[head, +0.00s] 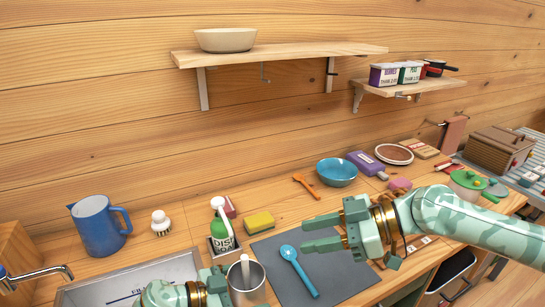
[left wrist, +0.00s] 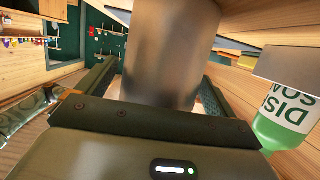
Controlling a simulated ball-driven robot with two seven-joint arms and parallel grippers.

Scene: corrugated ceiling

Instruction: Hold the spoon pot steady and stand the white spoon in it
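The spoon pot (head: 249,293) is a grey metal cylinder at the bottom middle of the head view. It fills the middle of the left wrist view (left wrist: 170,50). A pale, whitish handle (head: 245,269) shows in its mouth; I take it for the white spoon, its lower part hidden inside the pot. My left gripper (head: 222,281) is at the pot, with its fingers on either side of the wall and seemingly against it. My right gripper (head: 322,232) is open and empty, above the far right part of the grey mat, apart from the pot.
A blue spoon (head: 298,270) lies on the grey mat (head: 345,280). The dish soap bottle (head: 221,229) and a yellow sponge (head: 259,223) stand behind the pot. The sink (head: 130,285) is left. A blue bowl (head: 337,172) and an orange utensil (head: 305,186) are farther back.

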